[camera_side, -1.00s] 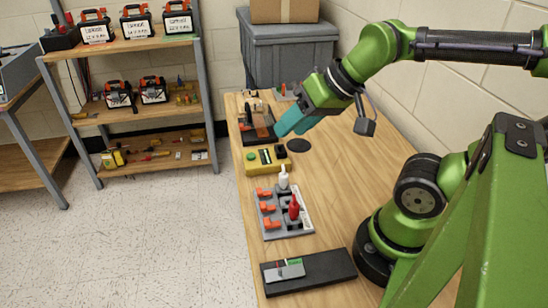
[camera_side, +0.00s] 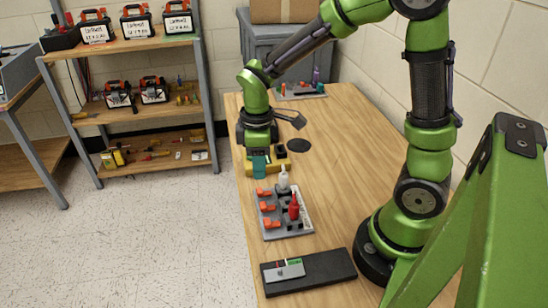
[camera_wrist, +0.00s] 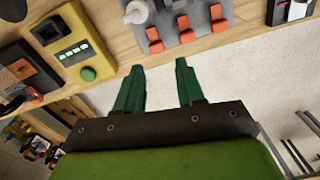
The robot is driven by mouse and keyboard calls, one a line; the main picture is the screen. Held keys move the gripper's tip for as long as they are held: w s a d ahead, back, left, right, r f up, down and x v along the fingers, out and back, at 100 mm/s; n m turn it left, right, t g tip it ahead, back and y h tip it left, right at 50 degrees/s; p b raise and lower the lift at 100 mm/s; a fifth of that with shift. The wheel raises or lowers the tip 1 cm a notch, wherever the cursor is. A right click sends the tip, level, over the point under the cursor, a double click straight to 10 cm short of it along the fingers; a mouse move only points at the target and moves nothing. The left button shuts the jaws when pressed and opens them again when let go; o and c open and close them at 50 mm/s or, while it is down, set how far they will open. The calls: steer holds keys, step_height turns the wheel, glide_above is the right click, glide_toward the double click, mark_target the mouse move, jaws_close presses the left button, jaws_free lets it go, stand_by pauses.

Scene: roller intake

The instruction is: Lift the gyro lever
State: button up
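A grey panel (camera_side: 303,224) on the table carries several orange levers (camera_side: 270,223), a white bottle-like piece (camera_side: 283,178) and a red one (camera_side: 294,208). The orange levers (camera_wrist: 155,41) also show in the wrist view, ahead and right of my fingers. No gyro label is readable, so I cannot tell which lever it is. My gripper (camera_side: 260,176) points down at the table's left edge, in front of the yellow box in the side view. In the wrist view its teal fingers (camera_wrist: 157,78) are wide apart with nothing between them.
The yellow box (camera_wrist: 61,22) has a green button and display. A dark and orange device (camera_wrist: 18,72) lies beyond it. A black slab (camera_side: 325,268) lies at the near end of the table.

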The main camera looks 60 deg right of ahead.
mark_target(260, 190)
steer(key=shift+w+r+n, duration=0.2)
steer(key=shift+w+n, duration=0.05)
steer(key=shift+n, duration=0.35)
steer(key=shift+d+f+n, duration=0.1)
steer(key=shift+f+n, duration=0.05)
steer(key=shift+n, duration=0.15)
step_height(260, 190, down, 8)
steer(key=shift+f, duration=0.25)
steer(key=shift+c, duration=0.4)
steer(key=shift+s+r, duration=0.1)
steer(key=c, duration=0.5)
